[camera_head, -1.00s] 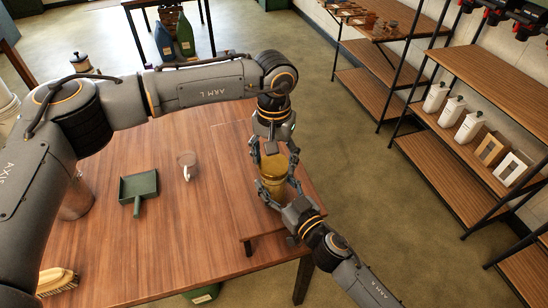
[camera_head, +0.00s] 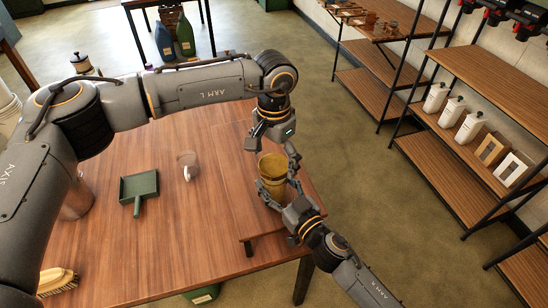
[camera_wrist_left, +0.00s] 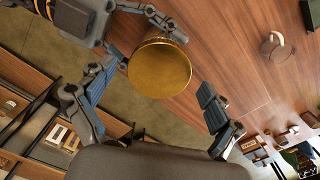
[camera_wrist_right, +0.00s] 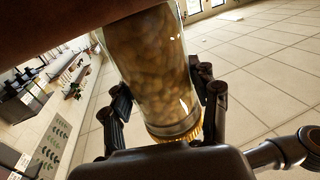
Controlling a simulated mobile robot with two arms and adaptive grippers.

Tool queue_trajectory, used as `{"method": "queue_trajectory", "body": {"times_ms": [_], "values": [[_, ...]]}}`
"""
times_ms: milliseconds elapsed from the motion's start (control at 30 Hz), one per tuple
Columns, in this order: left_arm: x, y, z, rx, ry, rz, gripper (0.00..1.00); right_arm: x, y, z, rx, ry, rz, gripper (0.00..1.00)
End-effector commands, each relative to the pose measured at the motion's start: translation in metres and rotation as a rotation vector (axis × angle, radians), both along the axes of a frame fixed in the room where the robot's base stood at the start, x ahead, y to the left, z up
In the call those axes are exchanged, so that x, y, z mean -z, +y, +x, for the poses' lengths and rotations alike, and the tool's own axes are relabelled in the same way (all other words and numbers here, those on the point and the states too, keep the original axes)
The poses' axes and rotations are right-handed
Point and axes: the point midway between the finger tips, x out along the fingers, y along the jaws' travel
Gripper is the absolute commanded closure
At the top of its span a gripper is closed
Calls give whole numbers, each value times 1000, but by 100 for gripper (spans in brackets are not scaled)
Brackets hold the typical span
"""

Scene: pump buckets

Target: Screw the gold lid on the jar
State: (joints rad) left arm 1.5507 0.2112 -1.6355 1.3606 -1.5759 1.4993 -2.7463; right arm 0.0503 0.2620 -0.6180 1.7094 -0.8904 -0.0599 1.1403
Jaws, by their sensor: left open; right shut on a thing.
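The jar (camera_wrist_right: 155,75) is clear glass full of round tan pieces and stands on the raised board at the table's right side. The gold lid (camera_head: 272,162) sits on top of the jar; it also shows from above in the left wrist view (camera_wrist_left: 159,68). I cannot tell how tightly it is seated. My right gripper (camera_head: 280,192) is shut on the jar's side, with fingers on both sides of the glass in the right wrist view (camera_wrist_right: 160,105). My left gripper (camera_head: 272,141) is open above the lid, its fingers apart and clear of it in the left wrist view (camera_wrist_left: 155,100).
Shelves (camera_head: 470,150) with white bottles stand to the right, across open floor.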

Motion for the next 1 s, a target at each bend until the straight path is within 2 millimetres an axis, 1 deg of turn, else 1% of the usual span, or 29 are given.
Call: {"method": "queue_trajectory", "body": {"times_ms": [167,267,400,500,733,767,833,933,1000], "values": [[-4,0,0,0,-1,-1,8,0,0,0,0,1,0,100],[-14,0,0,0,-1,0,8,0,0,0,0,1,0,100],[-34,0,0,0,-1,-1,8,1,0,0,0,1,0,100],[-43,0,0,0,-1,0,8,1,0,0,0,1,0,100],[-45,0,0,0,1,1,8,1,0,0,0,1,0,100],[-45,0,0,0,1,1,12,1,0,0,0,1,0,100],[-45,0,0,-7,1,0,13,1,0,0,0,1,0,100],[-45,0,0,-57,1,0,13,1,0,0,0,1,0,100],[-46,0,0,-132,1,0,13,1,0,0,0,1,0,100]]}}
